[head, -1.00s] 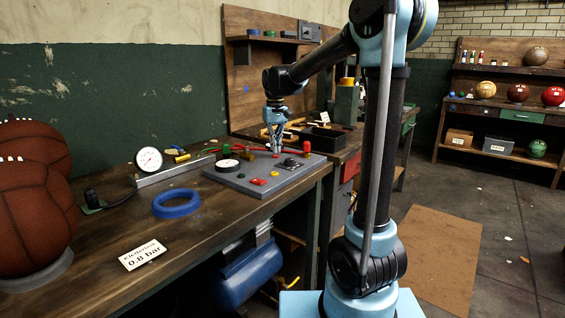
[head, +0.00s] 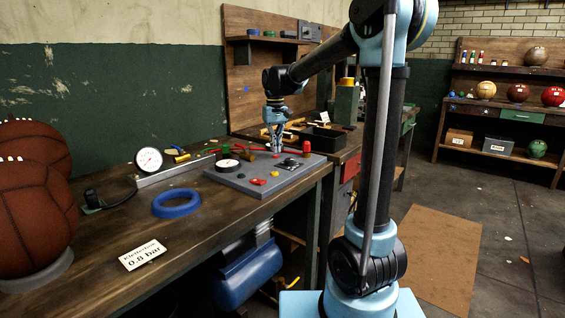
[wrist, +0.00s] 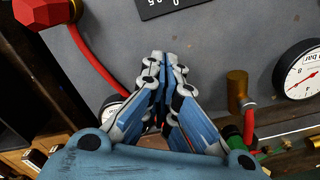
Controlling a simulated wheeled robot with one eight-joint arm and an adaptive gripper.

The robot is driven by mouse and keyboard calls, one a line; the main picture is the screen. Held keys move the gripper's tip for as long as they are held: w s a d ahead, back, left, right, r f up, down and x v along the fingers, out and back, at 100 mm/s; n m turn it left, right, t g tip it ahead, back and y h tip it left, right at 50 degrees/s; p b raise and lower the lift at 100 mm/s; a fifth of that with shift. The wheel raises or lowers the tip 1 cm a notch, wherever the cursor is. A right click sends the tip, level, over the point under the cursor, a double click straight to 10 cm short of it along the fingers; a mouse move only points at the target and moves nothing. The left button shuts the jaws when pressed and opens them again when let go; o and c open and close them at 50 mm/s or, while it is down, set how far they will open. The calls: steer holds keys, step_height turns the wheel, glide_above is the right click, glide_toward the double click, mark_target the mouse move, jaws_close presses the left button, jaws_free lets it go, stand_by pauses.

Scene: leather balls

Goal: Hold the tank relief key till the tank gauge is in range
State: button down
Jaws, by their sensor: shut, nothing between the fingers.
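My gripper (head: 278,148) is shut and empty, pointing down over the far part of the grey panel (head: 245,182) on the workbench. In the wrist view its fingertips (wrist: 163,57) are together over bare grey panel. The panel carries a black round gauge (head: 227,165) and small red (head: 257,182), yellow (head: 275,173) and green (head: 242,176) keys near its front edge. I cannot read which key is the tank relief. A white-faced gauge (wrist: 305,76) shows at the right of the wrist view; its reading is unclear. A red hexagonal knob (wrist: 45,12) is at upper left.
A white dial gauge (head: 149,160) stands on a metal bar left of the panel. A blue ring (head: 176,203), a label card (head: 142,254) and brown leather balls (head: 35,215) are on the bench. A brass fitting (wrist: 237,88) and red hose (wrist: 92,60) lie close to the fingers.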

steer(key=shift+f, duration=1.15)
steer(key=shift+r, duration=0.1)
stand_by(3.9)
steer(key=shift+r, duration=2.95)
